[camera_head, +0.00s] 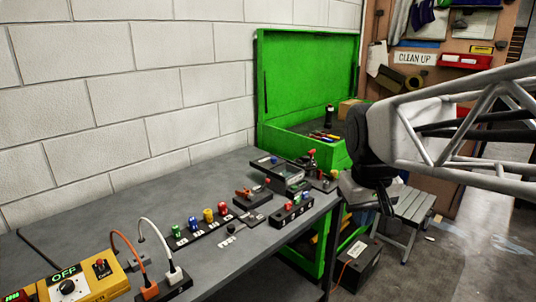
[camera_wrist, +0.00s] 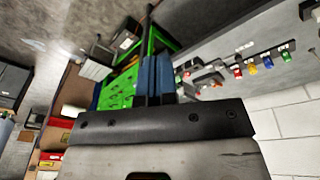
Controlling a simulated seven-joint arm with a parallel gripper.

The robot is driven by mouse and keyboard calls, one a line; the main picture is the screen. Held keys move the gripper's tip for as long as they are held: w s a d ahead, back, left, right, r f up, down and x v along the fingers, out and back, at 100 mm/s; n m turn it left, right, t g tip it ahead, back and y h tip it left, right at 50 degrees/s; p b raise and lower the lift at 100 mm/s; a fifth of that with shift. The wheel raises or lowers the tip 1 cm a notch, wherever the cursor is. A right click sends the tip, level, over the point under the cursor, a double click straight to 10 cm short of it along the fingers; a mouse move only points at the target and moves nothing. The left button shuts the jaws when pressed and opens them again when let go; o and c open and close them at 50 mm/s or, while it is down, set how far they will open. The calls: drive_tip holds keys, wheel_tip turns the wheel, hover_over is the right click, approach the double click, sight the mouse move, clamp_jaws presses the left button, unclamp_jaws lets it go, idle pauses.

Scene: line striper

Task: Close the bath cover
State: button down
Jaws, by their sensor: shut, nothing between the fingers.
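The bath cover (camera_head: 308,85) is a bright green panel standing upright against the block wall at the back, hinged open above a green bath (camera_head: 325,150). Tools and a dark bottle (camera_head: 328,117) show inside the bath. My gripper is at the right in the head view, in front of and to the right of the bath, apart from the cover. In the wrist view its fingertips (camera_wrist: 157,62) are together and hold nothing. A green body (camera_wrist: 120,88) shows behind the fingers there. My wrist hides the bath's right end in the head view.
A grey workbench (camera_head: 110,210) with several coloured switches and plugs runs along the wall to the left. A grey step stool (camera_head: 410,208) and a black battery-like box (camera_head: 357,262) stand on the floor at the right. A pegboard with a red bin (camera_head: 466,61) is behind.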

sight(270, 163)
drive_tip(key=w+a+r+n+g, duration=0.1)
drive_tip(key=w+a+r+n, duration=0.15)
drive_tip(key=w, duration=1.15)
drive_tip(key=w+a+r+n+h, duration=0.1)
drive_tip(key=w+a+r+n, duration=0.2)
drive_tip(key=w, duration=1)
drive_tip(key=w+a+r+n+g, duration=0.1)
drive_tip(key=w+a+r, duration=0.25)
drive_tip(key=w, duration=1.05)
drive_tip(key=w+a+f+n, duration=0.2)
drive_tip(key=w+a+f, duration=0.3)
drive_tip(key=w, duration=0.4)
drive_tip(key=w+a+f+n+h, duration=0.1)
drive_tip(key=w+a+f+n, duration=0.1)
drive_tip(key=w+a+f, duration=0.4)
drive_tip(key=w+a+f+n+g+h, duration=0.1)
drive_tip(key=w+a+f, duration=0.4)
drive_tip(key=w, duration=0.9)
drive_tip(key=shift+w+a+f+n, duration=0.25)
drive_tip(key=shift+a+f+n, duration=0.15)
drive_tip(key=shift+a+n, duration=0.1)
